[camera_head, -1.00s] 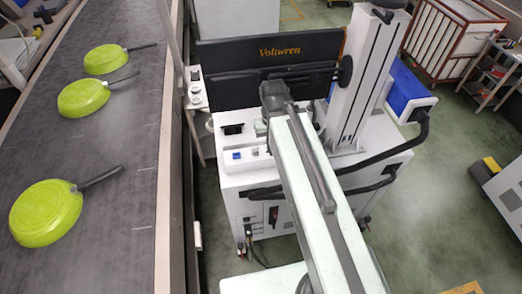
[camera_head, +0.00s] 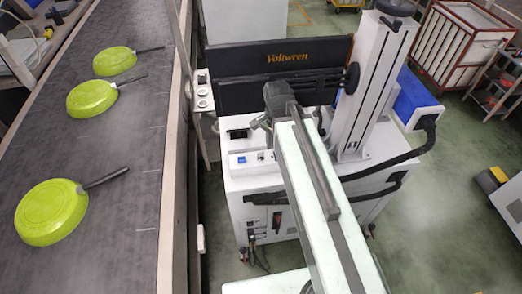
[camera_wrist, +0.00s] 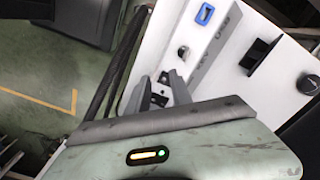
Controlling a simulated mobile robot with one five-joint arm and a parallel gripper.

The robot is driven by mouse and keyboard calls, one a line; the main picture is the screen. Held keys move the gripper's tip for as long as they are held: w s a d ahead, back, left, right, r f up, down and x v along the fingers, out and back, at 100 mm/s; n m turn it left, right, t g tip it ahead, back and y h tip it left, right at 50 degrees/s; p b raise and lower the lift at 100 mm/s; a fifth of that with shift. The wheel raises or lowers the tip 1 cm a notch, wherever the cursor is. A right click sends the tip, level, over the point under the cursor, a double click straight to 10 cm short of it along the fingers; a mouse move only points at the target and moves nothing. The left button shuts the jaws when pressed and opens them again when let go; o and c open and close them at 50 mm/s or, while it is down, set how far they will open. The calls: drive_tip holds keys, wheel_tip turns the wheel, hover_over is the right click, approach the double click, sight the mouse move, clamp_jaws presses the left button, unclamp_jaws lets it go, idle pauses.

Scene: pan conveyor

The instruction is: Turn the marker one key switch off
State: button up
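The marker machine is a white cabinet (camera_head: 300,205) with a dark Voltwren panel (camera_head: 275,75) behind it. On its small front control strip are a blue switch (camera_head: 241,159) and a small grey key switch (camera_head: 261,156). In the wrist view, the blue switch (camera_wrist: 205,14) is at the top and what looks like the key switch (camera_wrist: 183,52) is a small grey knob below it. My gripper (camera_wrist: 158,76) is open and empty, its fingertips just short of that knob in the picture. In the head view my arm partly covers the strip's right end.
A dark conveyor (camera_head: 110,190) with green pans (camera_head: 52,212) runs along the left. The machine's upright column (camera_head: 370,85) and black cables (camera_head: 390,165) stand to the right of my arm. A black block (camera_wrist: 258,55) rises from the cabinet top.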

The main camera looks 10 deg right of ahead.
sight(261, 155)
drive_tip(key=w+a+m, duration=0.1)
drive_tip(key=w+a+r+m+p, duration=0.1)
drive_tip(key=m, duration=0.1)
drive_tip(key=w+a+r+m+p, duration=0.1)
drive_tip(key=a+m, duration=0.1)
drive_tip(key=shift+w+r, duration=0.1)
drive_tip(key=shift+w, duration=0.3)
drive_tip(key=shift+s+f+b, duration=0.1)
drive_tip(key=shift+f+b, duration=0.2)
drive_tip(key=shift+b, duration=0.05)
wheel_tip(261, 155, down, 8)
drive_tip(key=b, duration=0.7)
drive_tip(key=shift+r+b, duration=0.15)
drive_tip(key=shift+b, duration=0.2)
drive_tip(key=shift+r, duration=0.15)
drive_tip(key=shift+c, duration=0.3)
clamp_jaws()
